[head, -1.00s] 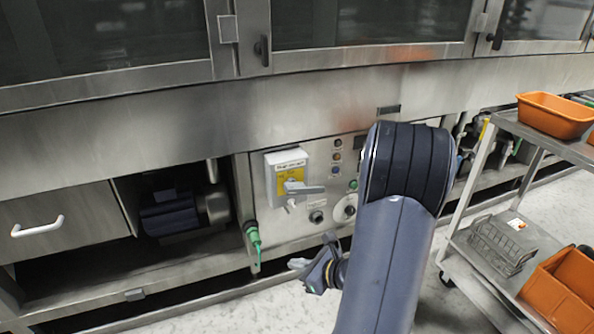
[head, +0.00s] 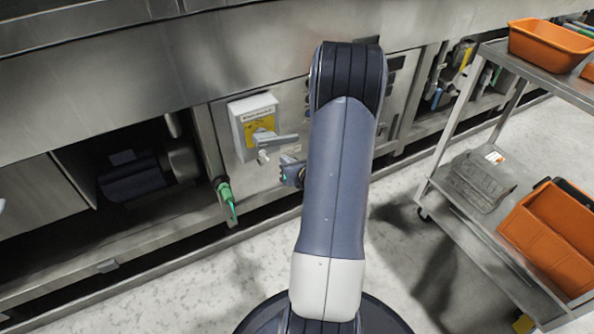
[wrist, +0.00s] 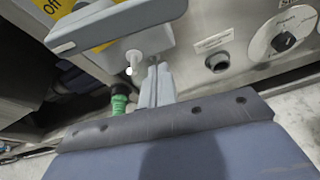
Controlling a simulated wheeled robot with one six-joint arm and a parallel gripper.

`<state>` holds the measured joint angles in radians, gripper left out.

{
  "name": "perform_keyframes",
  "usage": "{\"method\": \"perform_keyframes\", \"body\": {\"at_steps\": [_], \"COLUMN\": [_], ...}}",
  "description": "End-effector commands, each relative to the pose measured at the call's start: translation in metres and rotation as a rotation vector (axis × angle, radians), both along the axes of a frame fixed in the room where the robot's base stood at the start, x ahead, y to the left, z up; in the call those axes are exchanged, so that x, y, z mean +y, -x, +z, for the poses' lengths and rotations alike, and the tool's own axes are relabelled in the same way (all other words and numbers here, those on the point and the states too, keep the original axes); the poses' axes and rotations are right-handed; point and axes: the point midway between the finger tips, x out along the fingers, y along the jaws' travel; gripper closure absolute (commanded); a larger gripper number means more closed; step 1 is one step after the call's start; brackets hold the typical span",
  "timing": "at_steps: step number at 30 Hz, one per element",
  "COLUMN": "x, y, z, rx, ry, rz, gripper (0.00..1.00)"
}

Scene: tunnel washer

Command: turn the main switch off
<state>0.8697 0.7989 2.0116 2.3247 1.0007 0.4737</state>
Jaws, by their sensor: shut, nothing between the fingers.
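The main switch (head: 243,108) is a white box with a yellow plate on the steel panel, left of my arm in the head view. Its grey lever handle (head: 275,141) points right, roughly level. In the wrist view the handle (wrist: 120,24) crosses the top, with "Off" lettering on yellow at its upper left. My gripper (head: 289,163) is below the handle's right end, mostly hidden by my arm. In the wrist view its shut, empty fingers (wrist: 159,72) point up just under the handle's grey hub; I cannot tell whether they touch.
A round dial (wrist: 285,40) and a dark knob (wrist: 217,62) sit on the panel to the right. A steel cart (head: 425,188) with orange bins (head: 550,41) stands at right. The floor between is clear.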

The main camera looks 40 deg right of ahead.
Motion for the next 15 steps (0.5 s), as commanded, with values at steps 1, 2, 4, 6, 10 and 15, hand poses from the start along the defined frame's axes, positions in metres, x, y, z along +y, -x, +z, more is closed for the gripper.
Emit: {"method": "perform_keyframes", "body": {"at_steps": [1,2,4,6,10,15], "x": [0.000,-0.003,-0.005,-0.006,-0.008,-0.009], "y": [-0.012,-0.011,-0.009,-0.008,-0.007,-0.007], "z": [-0.007,0.002,0.013,0.021,0.031,0.036], "rx": [-0.002,-0.004,-0.003,-0.002,-0.002,0.000], "ry": [0.001,0.004,0.004,0.003,0.001,0.000], "rz": [0.004,0.000,-0.002,-0.001,0.000,0.000], "gripper": [1.00,1.00,1.00,1.00,1.00,1.00]}}
